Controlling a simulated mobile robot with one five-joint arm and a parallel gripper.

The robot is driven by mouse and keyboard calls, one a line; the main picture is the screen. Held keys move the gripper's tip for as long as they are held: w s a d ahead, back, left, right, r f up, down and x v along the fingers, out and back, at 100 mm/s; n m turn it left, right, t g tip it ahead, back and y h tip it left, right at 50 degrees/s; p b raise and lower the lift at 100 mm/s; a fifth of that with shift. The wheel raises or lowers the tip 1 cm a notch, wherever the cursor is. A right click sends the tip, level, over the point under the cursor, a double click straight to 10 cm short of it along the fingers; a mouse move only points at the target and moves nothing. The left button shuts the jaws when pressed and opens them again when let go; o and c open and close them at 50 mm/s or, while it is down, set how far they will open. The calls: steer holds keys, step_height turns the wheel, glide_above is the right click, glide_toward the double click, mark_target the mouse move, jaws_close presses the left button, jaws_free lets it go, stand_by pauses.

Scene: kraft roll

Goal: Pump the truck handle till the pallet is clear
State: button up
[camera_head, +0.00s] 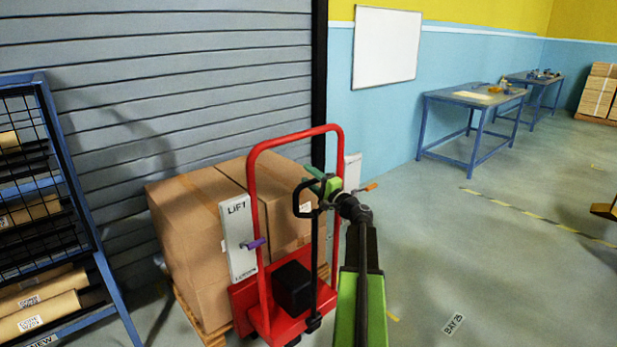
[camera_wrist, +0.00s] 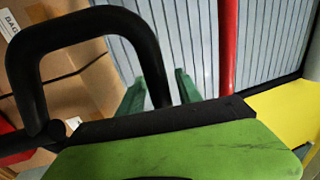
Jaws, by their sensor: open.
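The red pallet truck (camera_head: 265,290) stands in front of a wooden pallet (camera_head: 214,338) loaded with large cardboard boxes (camera_head: 185,225). Its black handle (camera_head: 297,200) ends in a loop at the top of an upright bar. The handle loop also shows large in the wrist view (camera_wrist: 75,25). My gripper (camera_head: 314,178) is at the loop, with its green fingers apart. In the wrist view my gripper (camera_wrist: 160,78) has one finger on each side of the loop's right leg; contact cannot be told. The pallet's underside is mostly hidden by the truck.
A white panel marked LIFT (camera_head: 237,240) with a purple lever (camera_head: 254,244) is on the truck's left. A blue rack (camera_head: 62,150) with rolls stands at left. Blue workbenches (camera_head: 470,98) stand by the far wall. The floor at right is largely clear.

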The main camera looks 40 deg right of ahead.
jaws_close()
stand_by(1.4)
